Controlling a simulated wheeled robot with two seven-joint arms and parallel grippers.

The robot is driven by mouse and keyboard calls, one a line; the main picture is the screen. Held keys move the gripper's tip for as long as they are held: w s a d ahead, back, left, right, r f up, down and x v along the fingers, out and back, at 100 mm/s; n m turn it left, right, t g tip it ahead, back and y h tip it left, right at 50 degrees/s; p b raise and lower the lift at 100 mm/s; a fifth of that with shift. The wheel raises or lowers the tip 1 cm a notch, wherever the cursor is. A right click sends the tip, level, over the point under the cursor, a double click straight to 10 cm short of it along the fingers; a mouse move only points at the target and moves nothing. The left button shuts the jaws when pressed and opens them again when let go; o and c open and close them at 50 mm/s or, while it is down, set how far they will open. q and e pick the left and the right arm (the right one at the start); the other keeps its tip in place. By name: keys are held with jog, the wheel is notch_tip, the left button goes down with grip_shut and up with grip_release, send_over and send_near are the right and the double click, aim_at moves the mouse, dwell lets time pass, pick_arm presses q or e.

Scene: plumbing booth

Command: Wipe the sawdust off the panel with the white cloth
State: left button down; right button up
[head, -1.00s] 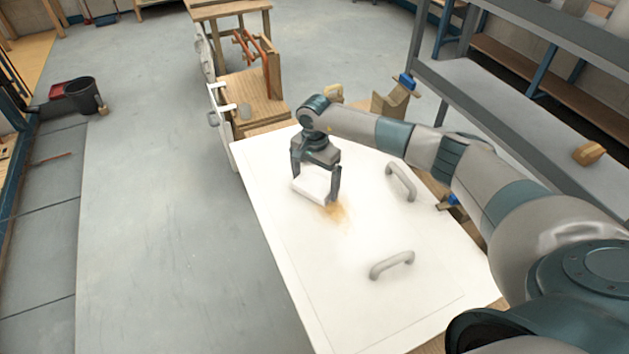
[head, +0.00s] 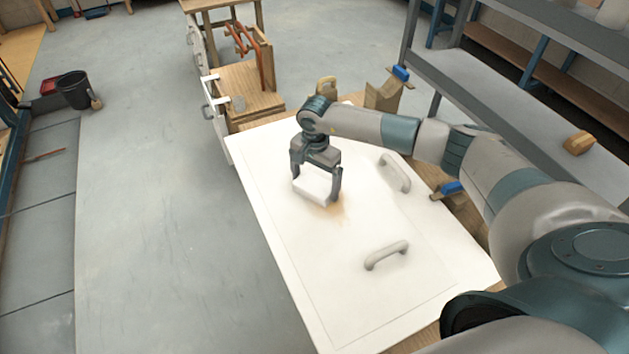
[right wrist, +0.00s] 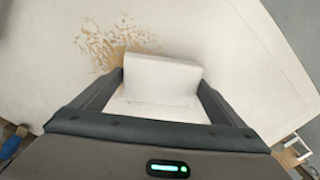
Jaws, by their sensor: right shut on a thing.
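The white panel (head: 300,270) lies flat on a wooden bench and carries two grey handles, one near the right edge (head: 395,173) and one nearer me (head: 386,255). A patch of tan sawdust (head: 337,212) lies on the panel beside the cloth; the right wrist view shows it as scattered brown specks (right wrist: 115,47). The white cloth (head: 312,188) looks like a folded block and also shows in the right wrist view (right wrist: 160,78). My right gripper (head: 316,190) is shut on the cloth, low over the panel. Whether the cloth touches the panel is unclear. My left gripper is not in view.
Grey shelving (head: 500,95) stands along the right. Blue-handled clamps (head: 450,188) sit by the bench's right edge. A wooden stand with orange clamps (head: 248,85) is beyond the panel. A black bucket (head: 74,90) stands far left; the floor (head: 160,220) left of the panel is open.

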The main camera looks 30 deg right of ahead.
aim_at(326, 201)
jog(key=shift+s+a+f, duration=0.1)
jog(key=shift+s+f, duration=0.05)
jog(key=shift+s, duration=1.45)
jog(key=shift+s, duration=0.1)
jog(key=shift+s+a+p, duration=0.1)
jog(key=shift+s+p, duration=0.5)
jog(key=shift+s, duration=1.05)
jog(key=shift+s+a, duration=0.15)
jog(key=shift+s, duration=1.65)
jog(key=shift+s+f, duration=0.1)
jog(key=shift+s, duration=1.7)
